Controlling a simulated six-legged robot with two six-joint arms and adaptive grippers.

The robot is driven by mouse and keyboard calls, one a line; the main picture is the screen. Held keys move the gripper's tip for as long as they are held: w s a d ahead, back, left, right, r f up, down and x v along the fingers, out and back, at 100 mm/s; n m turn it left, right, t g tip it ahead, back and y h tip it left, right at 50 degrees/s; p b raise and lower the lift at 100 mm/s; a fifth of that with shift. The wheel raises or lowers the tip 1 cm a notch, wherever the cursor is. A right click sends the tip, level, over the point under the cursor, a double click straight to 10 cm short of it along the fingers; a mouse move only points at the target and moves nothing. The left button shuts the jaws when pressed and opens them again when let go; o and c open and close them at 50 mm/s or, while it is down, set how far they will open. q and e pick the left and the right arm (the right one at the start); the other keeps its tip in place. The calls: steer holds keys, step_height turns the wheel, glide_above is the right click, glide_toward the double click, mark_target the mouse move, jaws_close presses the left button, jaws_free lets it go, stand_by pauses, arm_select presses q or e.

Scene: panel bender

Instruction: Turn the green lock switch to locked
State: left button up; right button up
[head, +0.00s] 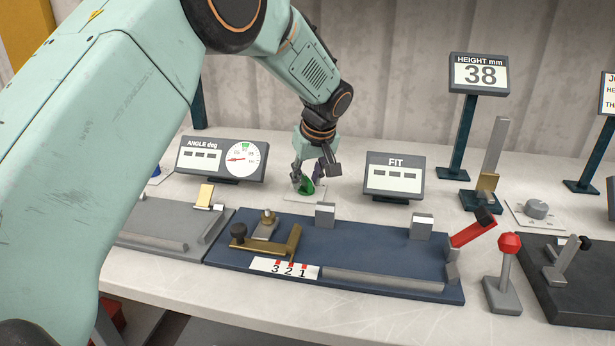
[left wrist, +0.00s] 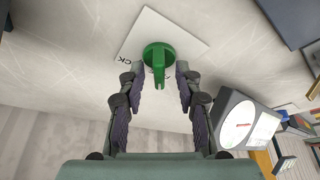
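The green lock switch (head: 306,188) is a round knob with a raised bar, on a white plate (head: 291,196) at the back of the bench. In the left wrist view the switch (left wrist: 160,58) sits on its plate (left wrist: 188,33), where part of a label ending in "CK" shows. My left gripper (head: 308,178) points down at the switch. In the left wrist view its fingers (left wrist: 160,72) are apart, one on each side of the knob's near part; I cannot tell whether they touch it. My right gripper is not in view.
The angle display (head: 222,159) stands left of the switch and the FIT display (head: 395,176) right of it. A blue fixture plate (head: 350,247) with metal blocks lies in front. A red-handled lever (head: 473,228) and a red-knobbed lever (head: 508,265) stand to the right.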

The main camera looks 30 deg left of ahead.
arm_select(q)
steer(key=shift+d+r, duration=0.1)
steer(key=shift+c, duration=1.3)
jaws_close()
